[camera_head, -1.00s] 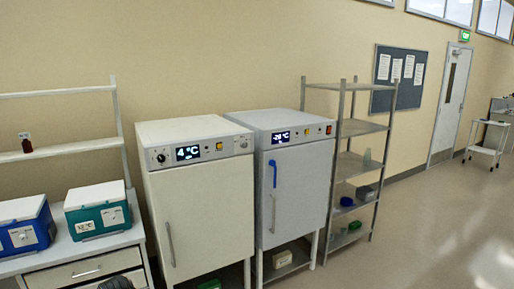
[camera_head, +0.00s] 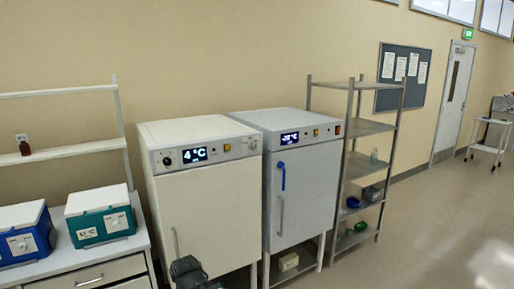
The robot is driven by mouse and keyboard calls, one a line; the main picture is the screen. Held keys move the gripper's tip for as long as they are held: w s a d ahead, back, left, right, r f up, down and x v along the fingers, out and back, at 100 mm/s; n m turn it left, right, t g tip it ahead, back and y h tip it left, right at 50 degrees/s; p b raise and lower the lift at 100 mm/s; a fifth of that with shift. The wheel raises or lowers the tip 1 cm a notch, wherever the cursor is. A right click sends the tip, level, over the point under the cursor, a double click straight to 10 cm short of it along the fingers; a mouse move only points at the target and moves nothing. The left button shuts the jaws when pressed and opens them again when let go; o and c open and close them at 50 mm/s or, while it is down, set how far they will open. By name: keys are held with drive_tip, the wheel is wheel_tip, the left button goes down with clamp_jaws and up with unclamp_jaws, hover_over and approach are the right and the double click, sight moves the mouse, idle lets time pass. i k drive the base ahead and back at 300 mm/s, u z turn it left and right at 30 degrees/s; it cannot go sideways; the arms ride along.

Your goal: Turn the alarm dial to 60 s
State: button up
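The left cabinet (camera_head: 200,205) is cream, with a lit display (camera_head: 195,155) reading 4 °C. Its panel has a black knob (camera_head: 167,161), a yellow button (camera_head: 227,148) and a pale round dial (camera_head: 252,144). The right cabinet (camera_head: 308,190) is grey, with a display (camera_head: 290,138) reading -20 °C and small buttons. No alarm label or 60 s mark is legible, so I cannot tell which control is the alarm dial. The dark end of my arm, with my gripper (camera_head: 187,272), shows low before the left cabinet, well below its panel. Its fingers cannot be made out.
Blue (camera_head: 26,242) and teal (camera_head: 102,222) cool boxes with white lids stand on the bench at left. A metal shelf rack (camera_head: 368,128) stands right of the cabinets.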

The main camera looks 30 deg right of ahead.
sight(252, 146)
drive_tip(key=i, duration=0.9)
drive_tip(key=u, duration=0.05)
